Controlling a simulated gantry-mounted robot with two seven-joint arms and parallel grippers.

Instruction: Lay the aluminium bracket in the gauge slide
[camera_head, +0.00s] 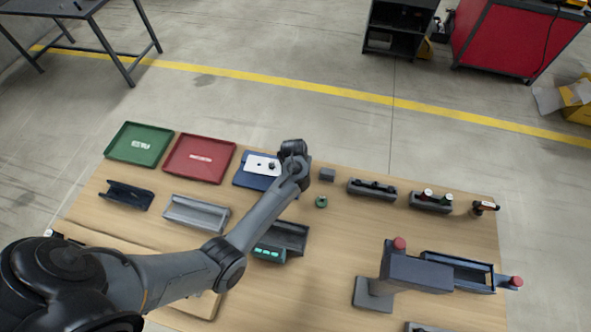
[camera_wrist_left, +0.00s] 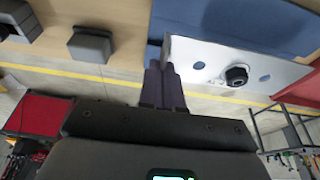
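The aluminium bracket (camera_head: 260,162) is a pale plate over a blue mat (camera_head: 243,180) at the back of the table. The left wrist view shows the plate (camera_wrist_left: 205,58) with holes and a black round part. My left gripper (camera_head: 291,150) is at its right end in the head view. In the left wrist view the fingers (camera_wrist_left: 162,68) are close together, with the plate's edge between their tips. I cannot tell whether the plate touches the mat. A dark channel with red knobs (camera_head: 455,270) and a green-lit channel unit (camera_head: 285,235) stand on the table; which is the gauge slide is unclear.
Green (camera_head: 123,152) and red (camera_head: 180,170) trays lie at the back left. A grey channel (camera_head: 196,213) and a dark holder (camera_head: 127,195) are in front of them. A small grey block (camera_head: 327,175), a green ring (camera_head: 321,202) and holders (camera_head: 372,193) are on the right.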

